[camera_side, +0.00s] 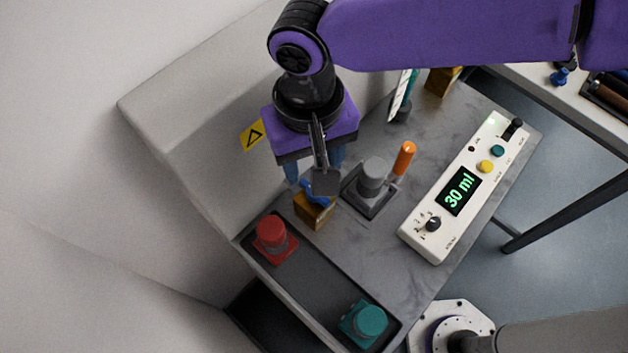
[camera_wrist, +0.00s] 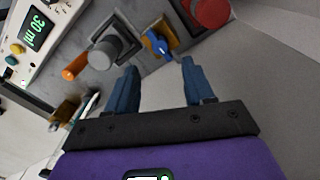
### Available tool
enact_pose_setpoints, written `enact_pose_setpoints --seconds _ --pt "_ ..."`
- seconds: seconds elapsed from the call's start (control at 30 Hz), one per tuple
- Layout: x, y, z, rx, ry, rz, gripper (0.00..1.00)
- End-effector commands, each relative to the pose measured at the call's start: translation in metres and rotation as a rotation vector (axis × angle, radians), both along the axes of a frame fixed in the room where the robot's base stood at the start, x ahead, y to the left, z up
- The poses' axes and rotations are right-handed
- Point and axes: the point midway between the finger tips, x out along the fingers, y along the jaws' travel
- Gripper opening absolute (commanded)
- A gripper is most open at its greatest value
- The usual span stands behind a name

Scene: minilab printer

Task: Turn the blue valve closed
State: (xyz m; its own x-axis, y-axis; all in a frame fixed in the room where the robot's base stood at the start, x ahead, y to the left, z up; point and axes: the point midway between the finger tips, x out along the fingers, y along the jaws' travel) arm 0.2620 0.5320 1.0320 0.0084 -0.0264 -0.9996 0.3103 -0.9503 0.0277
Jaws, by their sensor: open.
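A grey cylinder (camera_side: 374,172) on a square base and an orange handle (camera_side: 404,158) stand right of the valve. A red knob (camera_side: 271,232) and a teal knob (camera_side: 369,320) sit in front. A white control panel (camera_side: 419,241) reads 30 ml. The wall rises behind.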

Motion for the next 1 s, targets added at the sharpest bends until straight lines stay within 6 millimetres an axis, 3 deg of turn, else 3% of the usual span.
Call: enact_pose_setpoints --seconds 0.2,0.4,0.87,0.93,1.0 --pt "0.000 -0.002 -0.042 -0.003 0.001 0.000 0.53" --pt "0.001 -0.002 -0.068 -0.002 0.000 0.000 0.53" --pt "0.001 -0.002 -0.080 0.000 0.000 0.000 0.53" --pt "0.001 -0.002 -0.080 0.000 0.000 0.000 0.36" --pt "0.001 -0.002 -0.080 0.000 0.000 0.000 0.13"
